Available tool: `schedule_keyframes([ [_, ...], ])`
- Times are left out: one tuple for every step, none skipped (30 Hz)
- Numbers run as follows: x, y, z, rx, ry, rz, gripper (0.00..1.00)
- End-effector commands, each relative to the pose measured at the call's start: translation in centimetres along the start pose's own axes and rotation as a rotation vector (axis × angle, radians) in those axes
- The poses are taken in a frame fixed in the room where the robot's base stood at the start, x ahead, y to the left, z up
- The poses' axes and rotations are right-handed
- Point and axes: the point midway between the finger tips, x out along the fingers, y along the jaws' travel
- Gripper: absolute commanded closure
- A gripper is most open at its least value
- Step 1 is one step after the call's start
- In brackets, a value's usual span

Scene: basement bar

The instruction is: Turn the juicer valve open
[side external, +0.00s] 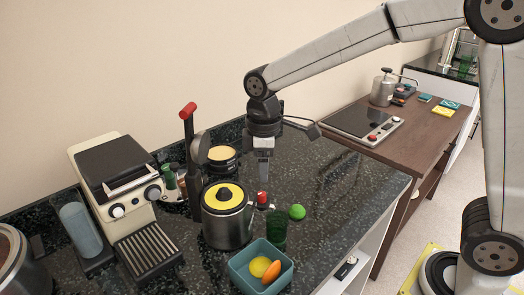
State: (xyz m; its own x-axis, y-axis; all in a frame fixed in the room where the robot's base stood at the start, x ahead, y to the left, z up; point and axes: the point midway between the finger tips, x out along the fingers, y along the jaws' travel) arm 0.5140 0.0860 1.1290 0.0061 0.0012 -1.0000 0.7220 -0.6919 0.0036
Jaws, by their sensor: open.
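The juicer (226,226) is a steel cylinder with a yellow top and dark centre. It stands on the dark speckled counter in the side external view. A dark upright lever with a red grip (188,110) rises behind it. A small red piece (263,197), apparently the valve, shows at the juicer's right side. My gripper (264,178) points down just above and behind the red piece in the picture. It is open and seems to hold nothing. The gap between its fingers is hard to see from this angle, and I cannot tell whether it touches the valve.
A dark green glass (278,230) stands right of the juicer, with a green ball (297,211) beside it. A teal bowl (245,278) of fruit is in front. A cream coffee machine (112,165) stands left. The counter (345,185) is clear at right.

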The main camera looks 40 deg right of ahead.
Motion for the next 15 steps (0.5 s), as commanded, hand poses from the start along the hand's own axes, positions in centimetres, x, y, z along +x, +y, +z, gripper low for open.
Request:
schedule_keyframes([
  [-0.1, 0.0, -0.2, -0.013, -0.004, -0.003, 0.33],
  [-0.2, 0.0, -0.3, -0.019, -0.005, -0.003, 0.33],
  [-0.3, 0.0, -0.4, -0.023, -0.005, -0.004, 0.33],
  [-0.3, 0.0, -0.4, -0.024, -0.006, -0.004, 0.33],
  [-0.3, 0.0, -0.4, -0.025, -0.006, -0.004, 0.33],
  [-0.3, -0.1, -0.4, -0.024, -0.006, -0.004, 0.33],
  [-0.3, -0.1, -0.4, -0.024, -0.006, -0.004, 0.33],
  [-0.2, -0.1, -0.4, -0.024, -0.006, -0.004, 0.33],
  [-0.2, -0.1, -0.4, -0.023, -0.006, -0.004, 0.33],
  [-0.1, -0.1, -0.3, -0.023, -0.006, -0.004, 0.33],
  [0.0, -0.1, -0.3, -0.023, -0.007, -0.005, 0.33],
  [0.2, -0.1, -0.3, -0.023, -0.007, -0.005, 0.33],
  [0.4, -0.1, -0.3, -0.022, -0.007, -0.005, 0.33],
  [0.6, -0.1, -0.3, -0.022, -0.008, -0.005, 0.33],
  [0.9, -0.1, -0.3, -0.022, -0.007, -0.005, 0.33],
])
